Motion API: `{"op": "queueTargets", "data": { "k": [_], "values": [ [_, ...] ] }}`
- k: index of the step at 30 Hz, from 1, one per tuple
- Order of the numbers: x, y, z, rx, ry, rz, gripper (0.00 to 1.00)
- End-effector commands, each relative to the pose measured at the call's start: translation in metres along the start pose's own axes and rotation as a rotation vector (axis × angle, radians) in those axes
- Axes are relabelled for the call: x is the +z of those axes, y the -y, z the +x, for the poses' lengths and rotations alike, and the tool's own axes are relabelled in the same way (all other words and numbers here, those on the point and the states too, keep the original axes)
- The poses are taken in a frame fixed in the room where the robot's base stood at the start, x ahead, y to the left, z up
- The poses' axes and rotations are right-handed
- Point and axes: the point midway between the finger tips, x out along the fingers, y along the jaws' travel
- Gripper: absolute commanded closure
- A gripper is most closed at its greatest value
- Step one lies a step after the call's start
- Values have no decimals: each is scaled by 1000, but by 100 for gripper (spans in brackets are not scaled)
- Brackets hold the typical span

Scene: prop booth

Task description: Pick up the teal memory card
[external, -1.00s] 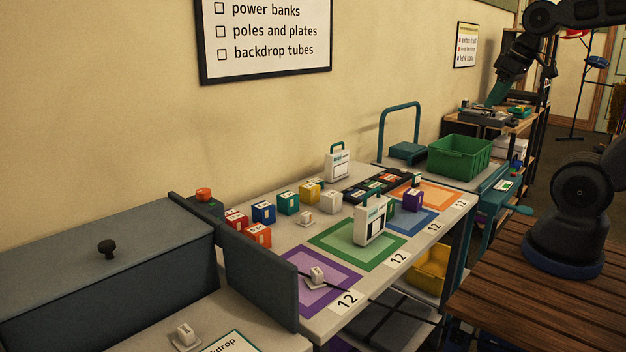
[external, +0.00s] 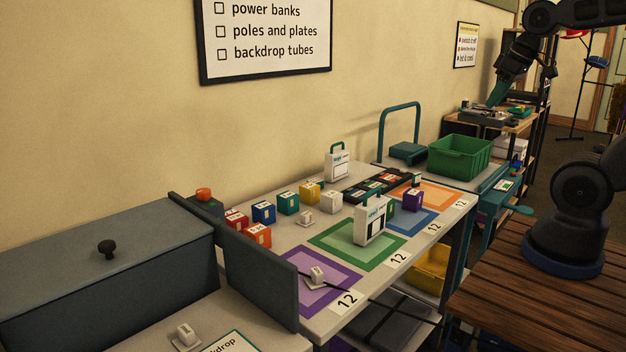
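I cannot clearly pick out the teal memory card. A black slotted tray (external: 352,194) at the back of the long table holds several small coloured pieces, some teal, too small to identify. My gripper (external: 496,98) is at the upper right, pointing down with a teal part at its end, over or near a grey tray (external: 487,118) on the far bench. Its fingers are too small and dark to show whether they are open, shut or holding anything.
A green crate (external: 459,157) stands between the long table and the far bench. Coloured cubes, including a teal one (external: 288,203), and white handled boxes (external: 370,222) stand on the table. A grey panel (external: 258,279) rises at its left end.

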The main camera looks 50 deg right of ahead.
Motion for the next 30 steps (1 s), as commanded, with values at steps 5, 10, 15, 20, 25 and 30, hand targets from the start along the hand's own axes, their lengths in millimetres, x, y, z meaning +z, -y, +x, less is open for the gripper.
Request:
{"op": "queueTargets", "data": {
  "k": [5,10,15,20,25,30],
  "values": [
    [-4,-2,2,10,7,-14,61],
    [-25,-11,14,58,43,-91,61],
    [-54,-25,33,112,103,-209,61],
    [-80,-41,55,148,163,-327,61],
    [-105,-60,82,166,227,-451,61],
    [-127,-80,113,166,292,-578,61]
  ]
}}
